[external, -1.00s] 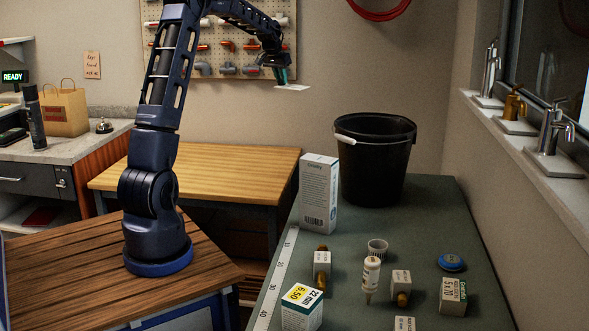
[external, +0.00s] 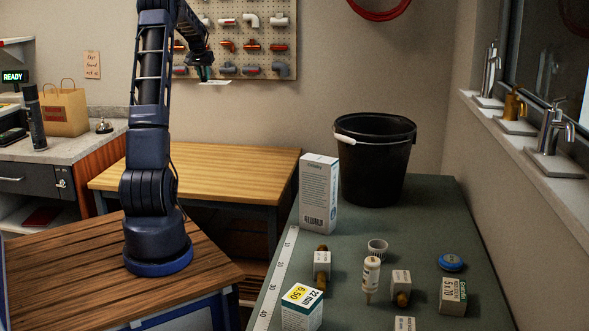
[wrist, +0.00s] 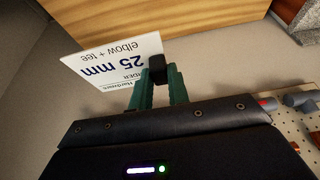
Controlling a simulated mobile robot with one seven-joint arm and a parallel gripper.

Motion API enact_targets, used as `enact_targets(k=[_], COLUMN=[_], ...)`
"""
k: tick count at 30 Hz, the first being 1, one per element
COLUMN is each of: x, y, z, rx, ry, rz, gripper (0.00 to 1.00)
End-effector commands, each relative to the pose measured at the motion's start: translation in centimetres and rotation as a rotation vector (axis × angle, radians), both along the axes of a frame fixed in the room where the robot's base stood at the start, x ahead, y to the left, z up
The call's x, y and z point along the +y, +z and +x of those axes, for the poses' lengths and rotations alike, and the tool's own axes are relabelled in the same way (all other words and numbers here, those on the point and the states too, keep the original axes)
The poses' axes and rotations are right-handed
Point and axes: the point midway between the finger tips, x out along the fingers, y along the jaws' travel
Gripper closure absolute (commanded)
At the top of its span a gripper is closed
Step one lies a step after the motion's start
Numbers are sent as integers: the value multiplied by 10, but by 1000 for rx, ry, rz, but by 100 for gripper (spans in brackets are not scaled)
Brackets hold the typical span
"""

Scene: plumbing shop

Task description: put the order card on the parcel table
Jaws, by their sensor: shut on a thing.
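The order card (wrist: 112,62) is a white card with "25 mm" and "elbow + tee" printed on it. My gripper (wrist: 157,72) is shut on one edge of it in the wrist view. In the external view the card (external: 215,83) shows as a thin pale sheet under my gripper (external: 204,76), in front of the pegboard and high above the tables. The bare light-wood table (external: 215,165) stands below it, and its wooden top (wrist: 165,15) shows at the top of the wrist view. I cannot tell by any label which table is the parcel table.
A green bench (external: 400,235) at the right holds a black bucket (external: 375,165), a tall white box (external: 319,195) and several small parts. A counter (external: 95,145) with a paper bag (external: 64,112) stands at the left. The light-wood table top is clear.

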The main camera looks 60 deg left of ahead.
Motion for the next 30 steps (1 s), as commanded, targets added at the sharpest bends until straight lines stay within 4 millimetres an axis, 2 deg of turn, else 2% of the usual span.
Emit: enact_targets(k=[1,8,15,18,26,30], x=[4,2,2,2,2,1], y=[-5,-57,-127,-149,-183,-212], z=[-5,-3,-3,-3,-2,-2], rx=[1,1,2,2,0,1], ry=[7,4,4,4,4,3], rz=[-2,-3,-5,-3,-2,-3], gripper=[100,100,100,100,100,100])
